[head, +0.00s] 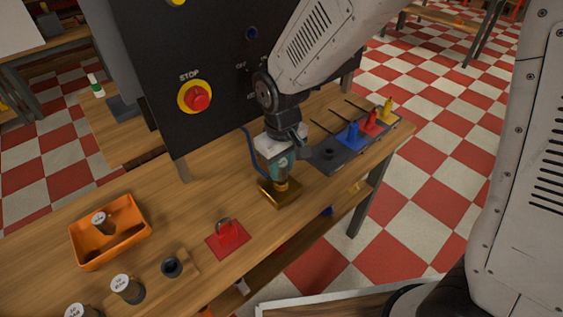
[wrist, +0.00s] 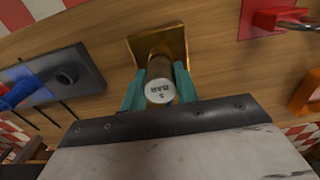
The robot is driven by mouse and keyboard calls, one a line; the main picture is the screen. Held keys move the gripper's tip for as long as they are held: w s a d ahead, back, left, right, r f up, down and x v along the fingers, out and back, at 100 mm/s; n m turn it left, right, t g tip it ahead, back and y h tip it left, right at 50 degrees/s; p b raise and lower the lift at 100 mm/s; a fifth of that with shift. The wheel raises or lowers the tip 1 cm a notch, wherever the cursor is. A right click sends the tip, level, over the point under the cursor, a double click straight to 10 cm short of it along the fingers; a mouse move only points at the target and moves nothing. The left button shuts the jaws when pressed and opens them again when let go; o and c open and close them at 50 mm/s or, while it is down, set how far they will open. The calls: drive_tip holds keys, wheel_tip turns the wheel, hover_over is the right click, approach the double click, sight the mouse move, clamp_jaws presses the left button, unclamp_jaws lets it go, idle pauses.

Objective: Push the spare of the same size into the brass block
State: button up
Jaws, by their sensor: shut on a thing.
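My gripper (head: 281,172) is over the brass block (head: 279,194) on the bench, with its teal fingers on either side of a cylinder. In the wrist view the fingers (wrist: 160,92) are shut on this cylinder (wrist: 160,88). It has a dark brown side and a white top that seems to read "5 BAR". Its lower end meets the brass block (wrist: 158,44) in the picture. The block's hole is hidden, and I cannot tell how deep the cylinder sits in it. It looks roughly upright.
An orange tray (head: 82,260) holds a white-topped cylinder (head: 101,222). Other white-topped cylinders (head: 126,287) stand by an empty dark socket (head: 171,266) at front left. A rack (head: 328,156) with coloured parts stands right; a black panel (head: 220,70) rises behind.

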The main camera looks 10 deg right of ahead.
sight(281, 162)
drive_tip(key=shift+f, duration=0.8)
drive_tip(key=o, duration=1.1)
drive_tip(key=shift+c, duration=0.2)
drive_tip(key=shift+r, duration=0.15)
wheel_tip(281, 162, up, 8)
drive_tip(key=shift+f, duration=0.2)
drive_tip(key=s+d+r+m, duration=0.3)
drive_tip(key=s+d+r, duration=0.3)
drive_tip(key=s+d, duration=0.3)
drive_tip(key=s+d+r+m+t, duration=0.1)
drive_tip(key=s+d+r+m, duration=0.2)
drive_tip(key=s+d+r, duration=0.3)
drive_tip(key=s+d, duration=0.4)
drive_tip(key=d, duration=0.1)
drive_tip(key=shift+s+d+r+m, duration=0.15)
drive_tip(key=shift+d+r+m, duration=0.15)
drive_tip(key=shift+r+m, duration=0.1)
